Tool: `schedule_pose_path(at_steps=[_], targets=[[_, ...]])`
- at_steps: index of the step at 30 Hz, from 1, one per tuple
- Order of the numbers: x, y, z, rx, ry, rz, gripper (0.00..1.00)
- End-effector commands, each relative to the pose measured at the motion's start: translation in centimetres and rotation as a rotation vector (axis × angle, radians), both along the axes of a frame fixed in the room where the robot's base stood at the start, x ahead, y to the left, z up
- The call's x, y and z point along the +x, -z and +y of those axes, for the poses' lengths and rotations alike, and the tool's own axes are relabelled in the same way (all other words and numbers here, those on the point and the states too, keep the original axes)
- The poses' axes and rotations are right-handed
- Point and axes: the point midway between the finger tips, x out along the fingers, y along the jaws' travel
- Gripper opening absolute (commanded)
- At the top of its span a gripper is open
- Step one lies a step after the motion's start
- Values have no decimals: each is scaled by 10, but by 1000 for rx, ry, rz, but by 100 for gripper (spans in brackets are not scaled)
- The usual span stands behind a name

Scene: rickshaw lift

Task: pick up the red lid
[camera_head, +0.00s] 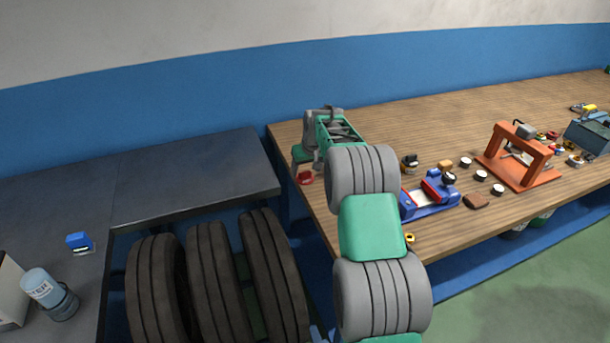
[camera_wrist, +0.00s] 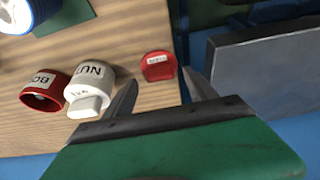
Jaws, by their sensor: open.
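A small red lid-like piece (camera_wrist: 159,66) with a white label lies on the wooden bench near its edge in the wrist view. My gripper (camera_wrist: 160,77) is open, with one dark finger to each side of the red piece and a gap between them. Nothing is held in it. The fingers look to be above the piece; how far above I cannot tell. In the head view a red item (camera_head: 305,178) shows below my wrist at the bench's left end; I cannot tell if it is the same piece. My arm hides part of the bench there.
Beside the red piece stand a white container (camera_wrist: 92,88) and a red container (camera_wrist: 44,92). The bench (camera_head: 450,128) also holds a blue vise (camera_head: 430,197) and an orange press (camera_head: 518,157). A dark counter (camera_head: 190,172) and several tires (camera_head: 210,275) are to the left.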

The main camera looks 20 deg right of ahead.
Motion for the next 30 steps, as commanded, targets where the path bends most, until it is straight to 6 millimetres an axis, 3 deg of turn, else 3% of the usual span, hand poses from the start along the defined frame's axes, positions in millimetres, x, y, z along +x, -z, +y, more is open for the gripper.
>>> schedule_pose_path(at_steps=[9, 30], targets=[[5, 11, 1, 0, -1, -2, 65], [5, 10, 1, 0, -1, -1, 8]])
